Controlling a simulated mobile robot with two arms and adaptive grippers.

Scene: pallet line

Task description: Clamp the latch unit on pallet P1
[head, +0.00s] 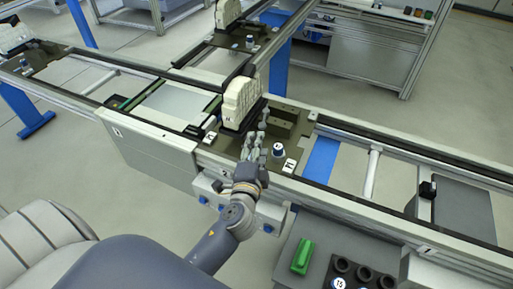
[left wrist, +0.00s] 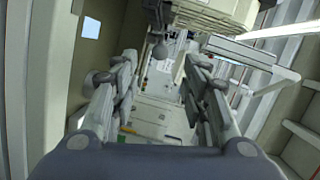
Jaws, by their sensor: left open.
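A cream latch unit (head: 241,99) stands upright in a dark holder on an olive pallet (head: 262,165) on the near conveyor. The pallet carries a white tag whose text is hard to read. My left gripper (head: 253,143) is open, low at the near side of the unit, pointing up the picture. In the left wrist view, a dark ball knob on a stem (left wrist: 158,51) shows beyond and between the open fingers (left wrist: 160,88), below a cream body (left wrist: 212,12). Nothing is visibly gripped. I cannot tell whether the fingers touch the unit. My right gripper is not in view.
A round blue-topped piece (head: 278,150) and a dark block (head: 286,124) sit on the same pallet, right of my gripper. Another pallet with a cream unit (head: 228,12) stands behind. A green block (head: 302,256) and a dark rack (head: 358,274) are at the front right.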

